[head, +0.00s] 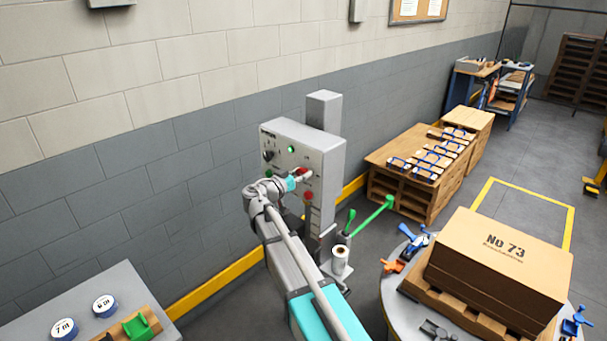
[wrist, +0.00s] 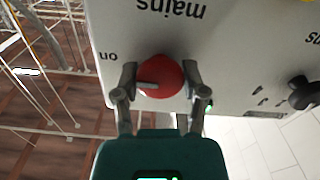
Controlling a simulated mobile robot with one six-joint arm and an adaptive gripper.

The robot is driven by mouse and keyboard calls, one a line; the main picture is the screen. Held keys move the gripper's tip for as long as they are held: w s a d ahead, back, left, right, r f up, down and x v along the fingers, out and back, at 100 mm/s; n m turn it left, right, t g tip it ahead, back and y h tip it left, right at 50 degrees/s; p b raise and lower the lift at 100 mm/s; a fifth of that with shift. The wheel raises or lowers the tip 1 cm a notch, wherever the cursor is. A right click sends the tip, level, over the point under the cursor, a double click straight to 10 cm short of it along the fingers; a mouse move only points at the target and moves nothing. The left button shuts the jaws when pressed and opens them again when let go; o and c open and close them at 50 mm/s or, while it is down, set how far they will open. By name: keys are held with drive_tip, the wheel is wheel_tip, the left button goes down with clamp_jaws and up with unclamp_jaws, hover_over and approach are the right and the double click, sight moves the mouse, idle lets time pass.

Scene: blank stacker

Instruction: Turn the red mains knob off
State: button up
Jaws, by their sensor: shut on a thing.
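The red mains knob (wrist: 165,68) is round with a pale pointer line, and sits on the light grey panel (wrist: 235,50). The wrist view shows the panel lettering upside down, with "mains" beside the knob and "on" to its left. The pointer line lies toward the left, the side with "on". My gripper (wrist: 161,82) is shut on the knob, one finger on each side. In the head view my gripper (head: 300,178) is at the face of the control cabinet (head: 325,155), largely hiding the knob (head: 302,170).
A black knob (wrist: 302,92) sits right of the red one in the wrist view. Green and red buttons are on the cabinet. A round table (head: 392,300) with a carton (head: 500,262) stands at right. A bench (head: 120,285) is at lower left. Green-handled tools (head: 372,215) stand beside the cabinet.

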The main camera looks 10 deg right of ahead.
drive_tip(key=shift+d, duration=0.15)
drive_tip(key=shift+c, duration=0.2)
drive_tip(key=shift+n, duration=0.3)
drive_tip(key=shift+a+n, duration=0.2)
drive_tip(key=shift+n, duration=1)
drive_tip(key=n, duration=1)
drive_tip(key=shift+n, duration=2.6)
